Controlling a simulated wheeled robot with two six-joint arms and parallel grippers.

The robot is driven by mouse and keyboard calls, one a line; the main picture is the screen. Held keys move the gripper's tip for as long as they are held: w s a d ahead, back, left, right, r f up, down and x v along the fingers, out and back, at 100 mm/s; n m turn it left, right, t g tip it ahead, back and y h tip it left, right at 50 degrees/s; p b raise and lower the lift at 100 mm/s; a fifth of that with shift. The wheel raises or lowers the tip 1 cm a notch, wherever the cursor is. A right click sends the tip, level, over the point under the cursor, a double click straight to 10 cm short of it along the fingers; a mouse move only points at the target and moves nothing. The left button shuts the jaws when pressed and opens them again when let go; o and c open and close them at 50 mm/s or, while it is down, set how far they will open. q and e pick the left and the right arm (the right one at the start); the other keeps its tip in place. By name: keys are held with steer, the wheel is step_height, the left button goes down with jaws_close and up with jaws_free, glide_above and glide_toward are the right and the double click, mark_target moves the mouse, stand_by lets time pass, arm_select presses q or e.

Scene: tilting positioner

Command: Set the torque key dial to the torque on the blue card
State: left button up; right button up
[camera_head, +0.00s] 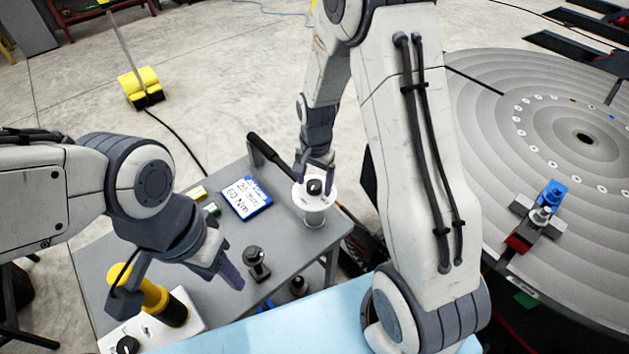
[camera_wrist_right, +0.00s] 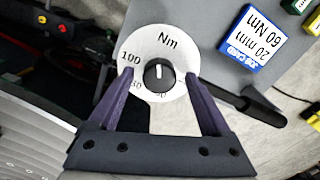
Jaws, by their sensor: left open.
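The torque key has a white round dial face (camera_head: 301,199), marked Nm and 100 in the right wrist view (camera_wrist_right: 165,38); its other numbers are partly hidden. The dial's black knob (camera_wrist_right: 159,73) has a white mark pointing up toward Nm. The blue card (camera_head: 246,198) reads 20 mm and 60 Nm; it also shows in the right wrist view (camera_wrist_right: 251,40). My right gripper (camera_wrist_right: 160,88) is open, its fingers on both sides of the knob with gaps between. My left gripper (camera_head: 176,288) is open and empty over the table's left part.
The grey table (camera_head: 225,235) also holds a black knobbed part (camera_head: 256,263), a yellow-and-black tool (camera_head: 162,300) and small yellow and green blocks (camera_head: 211,208). The torque key's black handle (camera_head: 268,152) sticks out past the table's back edge. A large round positioner plate (camera_head: 480,150) stands at right.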

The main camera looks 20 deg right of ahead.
mark_target(315, 184)
arm_select(q)
step_height(315, 184, down, 2)
steer(key=shift+f+b, duration=0.1)
steer(key=shift+b, duration=0.95)
arm_select(e)
step_height(315, 184, up, 10)
steer(key=shift+s+r, duration=0.15)
steer(key=shift+r, duration=0.1)
steer(key=shift+d, duration=0.1)
